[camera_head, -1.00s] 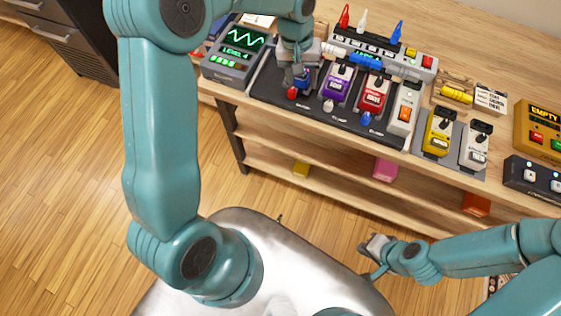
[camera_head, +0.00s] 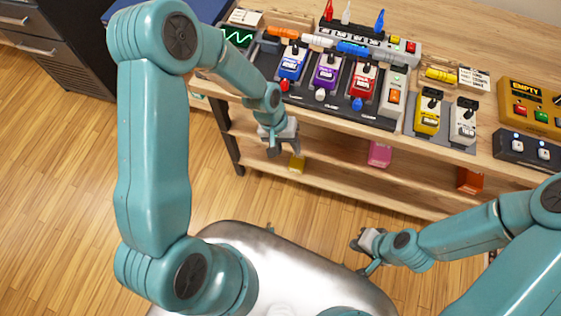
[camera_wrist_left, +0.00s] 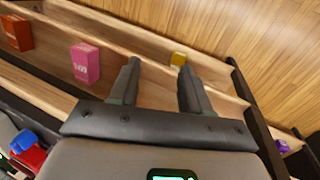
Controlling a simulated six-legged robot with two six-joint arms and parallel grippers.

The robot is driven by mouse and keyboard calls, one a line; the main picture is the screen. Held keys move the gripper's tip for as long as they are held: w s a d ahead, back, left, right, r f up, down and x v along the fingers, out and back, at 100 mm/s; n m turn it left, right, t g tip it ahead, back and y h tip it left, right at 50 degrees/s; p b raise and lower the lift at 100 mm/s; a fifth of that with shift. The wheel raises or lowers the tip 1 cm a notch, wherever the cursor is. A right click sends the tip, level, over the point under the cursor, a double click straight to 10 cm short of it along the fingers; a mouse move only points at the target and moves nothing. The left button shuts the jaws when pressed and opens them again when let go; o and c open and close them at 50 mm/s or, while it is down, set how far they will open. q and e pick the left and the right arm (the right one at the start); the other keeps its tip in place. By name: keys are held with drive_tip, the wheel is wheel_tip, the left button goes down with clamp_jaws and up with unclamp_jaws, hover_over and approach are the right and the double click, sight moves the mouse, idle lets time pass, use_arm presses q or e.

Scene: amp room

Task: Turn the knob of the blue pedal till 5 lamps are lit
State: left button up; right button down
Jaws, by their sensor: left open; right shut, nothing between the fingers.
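The blue pedal (camera_head: 292,62) stands on the dark pedalboard (camera_head: 330,115), left of a purple pedal (camera_head: 326,74). Its black knob (camera_head: 296,46) shows on its upper part, but its setting is too small to read. The meter (camera_head: 238,38) at the left shows part of a green wave; my left arm hides its lower part, so I cannot see the lit lamps. My left gripper (camera_head: 284,150) is open and empty in front of the bench edge, below and apart from the blue pedal. The left wrist view shows its parted fingers (camera_wrist_left: 160,78). My right gripper (camera_head: 364,247) is shut and empty at the lower right.
A red pedal (camera_head: 362,82), a yellow pedal (camera_head: 427,116) and a white pedal (camera_head: 463,122) stand further right. The lower shelves hold a pink box (camera_head: 379,154), a yellow box (camera_head: 297,163) and an orange box (camera_head: 470,180). The floor in front is clear.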

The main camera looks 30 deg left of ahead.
use_arm(q)
drive_tip(key=shift+s+d+f, duration=0.2)
drive_tip(key=shift+s+f, duration=0.45)
drive_tip(key=shift+s, duration=0.1)
drive_tip(key=shift+s+d+f, duration=0.2)
drive_tip(key=shift+s+f, duration=0.45)
drive_tip(key=shift+s, duration=0.05)
drive_tip(key=s+d+f, duration=0.1)
drive_tip(key=s+f, duration=0.1)
drive_tip(key=s, duration=0.4)
drive_tip(key=s+d+f, duration=0.2)
drive_tip(key=s+f, duration=0.1)
drive_tip(key=s, duration=0.3)
drive_tip(key=shift+s+d+m+h, duration=0.2)
drive_tip(key=shift+s+m+h, duration=0.05)
drive_tip(key=shift+m+h, duration=0.05)
drive_tip(key=shift+f, duration=0.1)
